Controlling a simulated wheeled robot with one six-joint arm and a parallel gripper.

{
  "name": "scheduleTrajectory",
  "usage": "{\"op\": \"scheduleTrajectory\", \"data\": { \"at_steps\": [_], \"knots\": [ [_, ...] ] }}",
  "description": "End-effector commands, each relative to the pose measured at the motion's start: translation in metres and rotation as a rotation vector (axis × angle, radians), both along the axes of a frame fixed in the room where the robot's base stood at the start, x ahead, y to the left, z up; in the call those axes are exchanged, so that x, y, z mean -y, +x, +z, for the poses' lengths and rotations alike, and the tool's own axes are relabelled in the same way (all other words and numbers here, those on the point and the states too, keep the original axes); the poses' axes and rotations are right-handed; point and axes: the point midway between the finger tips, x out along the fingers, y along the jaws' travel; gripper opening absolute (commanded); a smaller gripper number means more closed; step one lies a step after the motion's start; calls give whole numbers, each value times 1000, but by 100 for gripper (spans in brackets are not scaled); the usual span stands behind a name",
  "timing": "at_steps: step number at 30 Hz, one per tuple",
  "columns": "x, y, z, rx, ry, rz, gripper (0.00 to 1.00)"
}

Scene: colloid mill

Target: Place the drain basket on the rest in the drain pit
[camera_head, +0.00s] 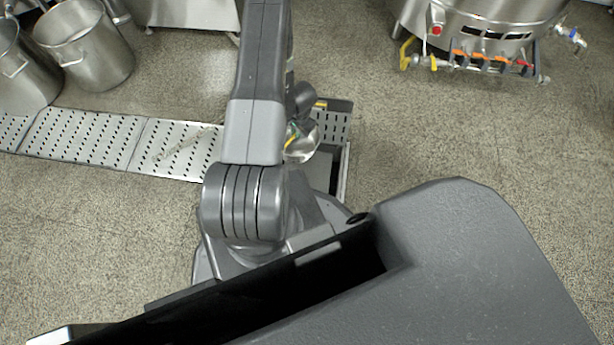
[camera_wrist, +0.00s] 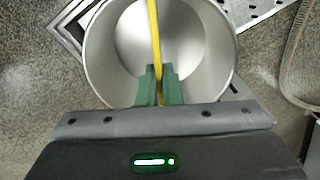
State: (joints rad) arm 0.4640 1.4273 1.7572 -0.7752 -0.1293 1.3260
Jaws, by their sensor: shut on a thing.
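The drain basket is a round steel pail with a yellow bail handle. It fills the middle of the wrist view (camera_wrist: 215,55), and I look down into its empty inside. My gripper (camera_wrist: 157,72) is shut on the yellow handle, its green fingers on either side. In the head view a small part of the basket (camera_head: 303,153) shows beside my arm, which hides the rest. The drain pit's metal frame (camera_head: 345,175) shows just right of my arm. The basket overlaps the pit opening in both views. The rest inside the pit is hidden, and I cannot tell the basket's height.
A slotted drain channel cover (camera_head: 90,137) runs left from the pit. A perforated plate (camera_head: 336,123) lies at the pit's far side. Steel pots (camera_head: 85,48) stand at the upper left. A steel vessel with valves (camera_head: 480,30) stands upper right. The floor to the right is clear.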

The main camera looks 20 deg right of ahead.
Motion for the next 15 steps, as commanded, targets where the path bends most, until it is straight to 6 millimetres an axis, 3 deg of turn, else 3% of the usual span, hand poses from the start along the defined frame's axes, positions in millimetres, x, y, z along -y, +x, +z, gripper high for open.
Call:
{"op": "scheduleTrajectory", "data": {
  "at_steps": [1,4,15],
  "knots": [
    [8,-10,-30,-26,-16,17,0],
    [17,-20,-44,-54,-36,46,0],
    [25,-33,-64,-81,-56,75,0]
  ]
}}
